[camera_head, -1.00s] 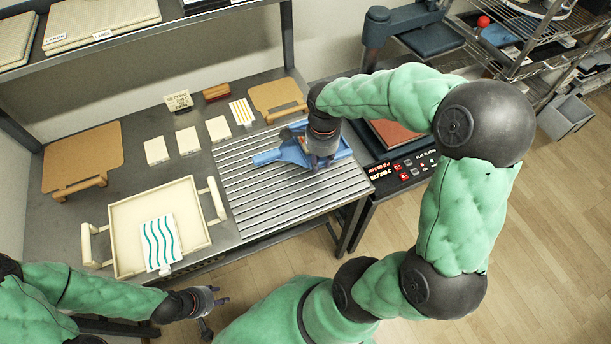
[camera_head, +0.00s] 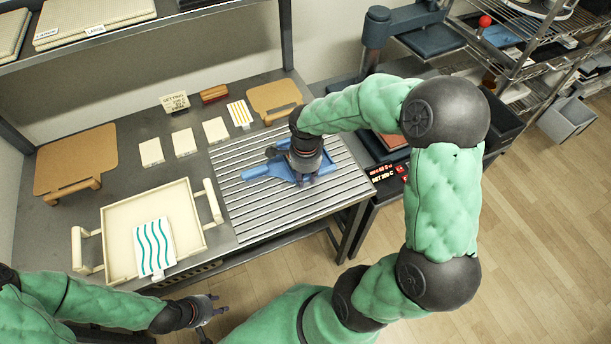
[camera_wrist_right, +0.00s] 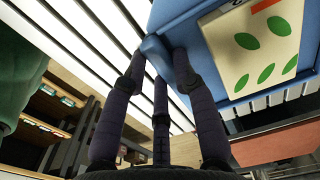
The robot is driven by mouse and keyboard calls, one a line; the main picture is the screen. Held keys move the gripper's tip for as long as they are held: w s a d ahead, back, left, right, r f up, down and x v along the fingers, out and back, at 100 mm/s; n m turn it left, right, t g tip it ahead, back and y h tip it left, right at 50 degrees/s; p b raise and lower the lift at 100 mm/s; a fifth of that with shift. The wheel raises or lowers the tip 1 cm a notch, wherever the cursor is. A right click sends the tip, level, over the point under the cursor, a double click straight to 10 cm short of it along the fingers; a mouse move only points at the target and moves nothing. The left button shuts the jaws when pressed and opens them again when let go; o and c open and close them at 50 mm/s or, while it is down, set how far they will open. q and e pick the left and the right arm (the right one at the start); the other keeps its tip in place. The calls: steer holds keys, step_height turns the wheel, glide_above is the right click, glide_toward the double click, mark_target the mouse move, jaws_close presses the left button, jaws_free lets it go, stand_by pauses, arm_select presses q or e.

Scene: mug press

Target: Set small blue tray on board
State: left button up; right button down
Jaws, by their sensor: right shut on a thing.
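The small blue tray (camera_head: 258,171) is over the ribbed metal surface in the head view, partly hidden by my right gripper (camera_head: 302,176). In the right wrist view the tray (camera_wrist_right: 168,14) carries a pale tile (camera_wrist_right: 250,50) with green spots. The fingers of my right gripper (camera_wrist_right: 163,62) are shut on a blue part at the tray's edge. I cannot tell whether the tray touches the ribs. Two tan boards stand on short feet: a large one (camera_head: 75,158) at far left and a smaller one (camera_head: 275,97) behind the tray. My left gripper (camera_head: 205,312) is open and empty.
The ribbed metal surface (camera_head: 245,215) has bare room around the tray. A cream tray (camera_head: 120,220) with two handles holds a wavy-striped tile (camera_head: 155,247). Several pale tiles (camera_head: 183,142) and a small sign (camera_head: 174,101) stand behind. A press (camera_head: 425,38) is at the back right.

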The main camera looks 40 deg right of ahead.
steer(key=c, duration=1)
jaws_free()
steer(key=shift+f, duration=0.15)
steer(key=shift+r, duration=0.25)
step_height(320, 180, up, 12)
steer(key=p, duration=0.4)
steer(key=shift+s+f, duration=0.1)
